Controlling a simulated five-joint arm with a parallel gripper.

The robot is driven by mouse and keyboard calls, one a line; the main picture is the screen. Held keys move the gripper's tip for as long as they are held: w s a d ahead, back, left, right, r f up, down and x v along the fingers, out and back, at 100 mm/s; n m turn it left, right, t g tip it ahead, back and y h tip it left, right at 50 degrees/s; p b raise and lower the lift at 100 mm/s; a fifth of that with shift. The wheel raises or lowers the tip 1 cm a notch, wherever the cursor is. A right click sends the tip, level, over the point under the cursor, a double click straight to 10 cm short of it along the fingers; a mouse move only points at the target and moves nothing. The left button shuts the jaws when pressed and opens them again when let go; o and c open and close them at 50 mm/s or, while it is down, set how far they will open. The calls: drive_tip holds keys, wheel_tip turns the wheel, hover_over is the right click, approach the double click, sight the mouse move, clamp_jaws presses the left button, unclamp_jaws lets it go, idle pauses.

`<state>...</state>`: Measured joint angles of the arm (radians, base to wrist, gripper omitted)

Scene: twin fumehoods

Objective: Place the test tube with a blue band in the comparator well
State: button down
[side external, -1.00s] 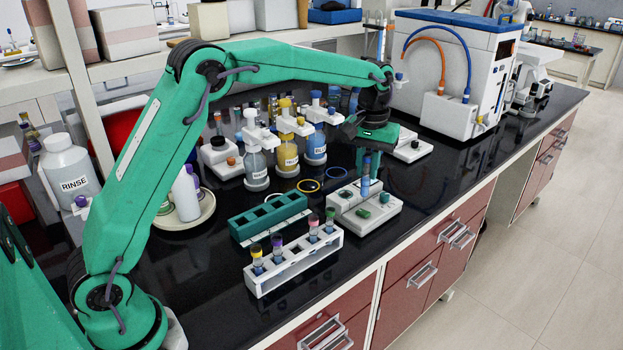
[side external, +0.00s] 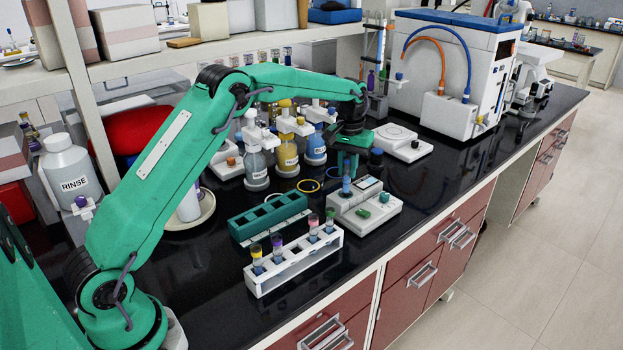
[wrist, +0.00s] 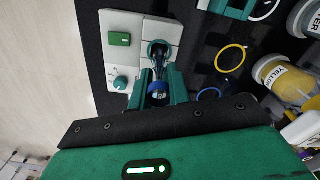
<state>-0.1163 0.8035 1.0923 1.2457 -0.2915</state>
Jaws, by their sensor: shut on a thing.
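My gripper (side external: 350,165) is shut on the blue-banded test tube (side external: 347,185) and holds it upright over the left part of the white comparator (side external: 378,219). In the wrist view the green fingers of my gripper (wrist: 160,90) close on either side of the tube, whose blue end (wrist: 158,88) faces the camera. The tube's far end lines up with the dark round well (wrist: 158,46) of the comparator (wrist: 145,25). The lower end is at the well or inside it; I cannot tell how deep.
A white rack (side external: 292,272) with several capped tubes stands in front, and an empty-looking green rack (side external: 268,220) lies left of the comparator. Labelled bottles (side external: 288,155) stand behind. A yellow ring (side external: 308,186) lies on the black bench.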

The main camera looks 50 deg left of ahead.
sight(347, 180)
drive_tip(key=shift+f, duration=2)
drive_tip(key=shift+f, duration=0.1)
drive_tip(key=c, duration=1.3)
unclamp_jaws()
wheel_tip(347, 180, up, 12)
